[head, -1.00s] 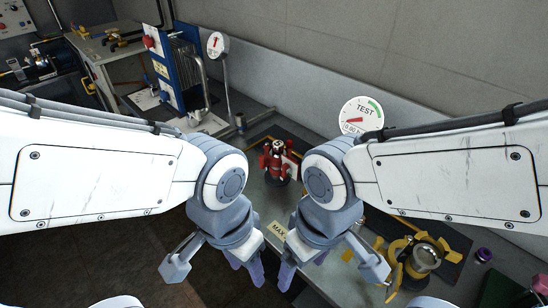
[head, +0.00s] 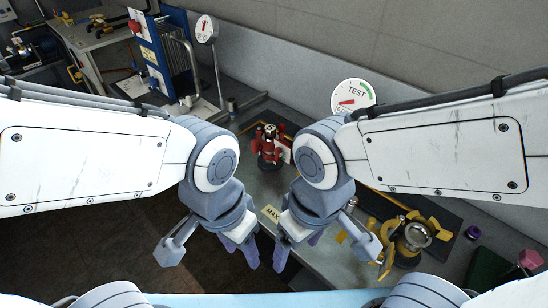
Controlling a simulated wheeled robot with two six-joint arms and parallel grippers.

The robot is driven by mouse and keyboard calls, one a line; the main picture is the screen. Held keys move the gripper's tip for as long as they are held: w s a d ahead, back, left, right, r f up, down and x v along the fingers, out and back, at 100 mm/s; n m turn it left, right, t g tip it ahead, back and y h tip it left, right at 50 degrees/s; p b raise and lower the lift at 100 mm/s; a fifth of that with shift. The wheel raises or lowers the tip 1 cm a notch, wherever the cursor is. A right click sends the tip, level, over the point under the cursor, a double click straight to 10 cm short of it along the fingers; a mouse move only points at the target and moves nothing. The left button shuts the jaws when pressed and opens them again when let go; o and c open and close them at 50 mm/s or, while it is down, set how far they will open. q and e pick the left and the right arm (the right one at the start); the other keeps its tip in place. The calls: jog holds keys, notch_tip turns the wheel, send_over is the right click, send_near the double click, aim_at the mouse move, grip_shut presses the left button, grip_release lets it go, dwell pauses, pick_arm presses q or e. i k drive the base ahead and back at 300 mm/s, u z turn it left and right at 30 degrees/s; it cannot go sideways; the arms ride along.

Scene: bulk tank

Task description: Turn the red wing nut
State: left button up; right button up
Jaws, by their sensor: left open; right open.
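A red fitting (head: 267,147) with upright red parts stands on the bench, just beyond and between my two wrists. I cannot make out which part of it is a wing nut. A pinkish-red lobed knob (head: 530,259) shows at the lower right edge, on or beside a dark green block. My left gripper (head: 208,245) is open and empty, pointing down near the bench's front edge. My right gripper (head: 328,245) is open and empty over the bench front. Both are nearer to me than the red fitting. My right wrist is close to the fitting's right side in the picture.
A yellow clamp around a metal fitting (head: 413,238) lies on a dark mat at right, near a purple cap (head: 473,232). A TEST gauge (head: 352,95) stands behind. A blue plate unit (head: 160,60) and another gauge (head: 206,29) stand at back left. A MAX label (head: 272,213) marks the bench.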

aim_at(279, 153)
jog(key=u, duration=0.05)
jog(key=k, duration=0.5)
jog(key=u, duration=1.65)
jog(key=i, duration=1.35)
jog(key=z, duration=2.6)
